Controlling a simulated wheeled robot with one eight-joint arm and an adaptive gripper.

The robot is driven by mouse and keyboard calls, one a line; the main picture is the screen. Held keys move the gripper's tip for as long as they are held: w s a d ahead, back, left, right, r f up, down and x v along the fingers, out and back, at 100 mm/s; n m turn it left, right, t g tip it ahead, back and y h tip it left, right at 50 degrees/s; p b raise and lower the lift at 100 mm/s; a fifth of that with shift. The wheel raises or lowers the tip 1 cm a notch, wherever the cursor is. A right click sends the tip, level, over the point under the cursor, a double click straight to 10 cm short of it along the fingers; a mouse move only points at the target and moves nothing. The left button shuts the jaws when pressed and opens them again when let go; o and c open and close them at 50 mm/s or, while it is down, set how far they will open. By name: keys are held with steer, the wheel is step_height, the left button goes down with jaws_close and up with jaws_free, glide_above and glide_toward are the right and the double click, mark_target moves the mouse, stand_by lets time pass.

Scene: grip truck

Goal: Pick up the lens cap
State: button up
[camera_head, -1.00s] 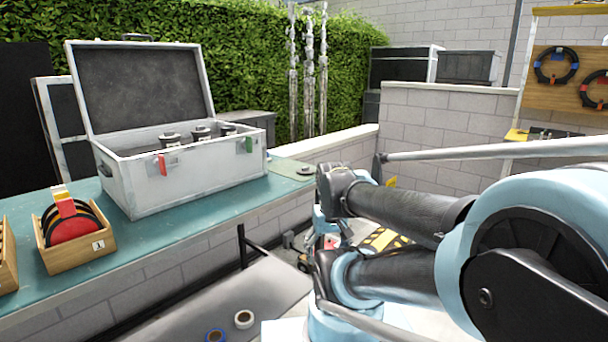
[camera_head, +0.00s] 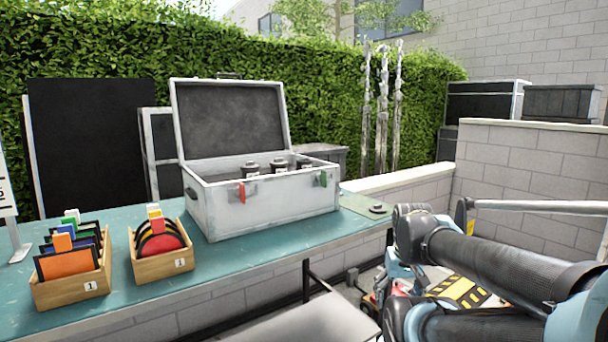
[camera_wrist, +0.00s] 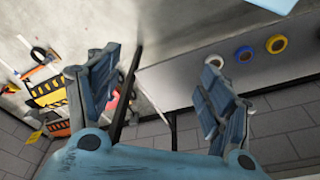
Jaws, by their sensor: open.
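A small dark round item (camera_head: 378,209), which looks like a lens cap, lies on a green mat (camera_head: 357,203) at the right end of the teal table. It is too small to be sure of. My gripper (camera_wrist: 160,72) is open and empty in the wrist view, its two blue fingers wide apart. It points at the ground and a grey bench, well away from the mat. The wrist view does not show the dark item. In the head view my arm is at the right, below and beside the table end.
The teal table (camera_head: 108,213) carries an open white case (camera_head: 262,214) with dark cylinders and two wooden boxes (camera_head: 163,262) of coloured discs and plates. A grey bench (camera_head: 313,322) stands in front. Tape rolls (camera_wrist: 243,53) lie on it. A block wall (camera_head: 530,170) stands right.

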steer(key=shift+o, duration=1.2)
step_height(320, 180, up, 2)
steer(key=shift+s+r, duration=0.1)
step_height(320, 180, up, 27)
steer(key=m+g, duration=0.2)
steer(key=m, duration=1.1)
glide_above(378, 205)
steer(key=f, duration=1.6)
steer(key=shift+w+f, duration=0.35)
steer(key=c, duration=0.9)
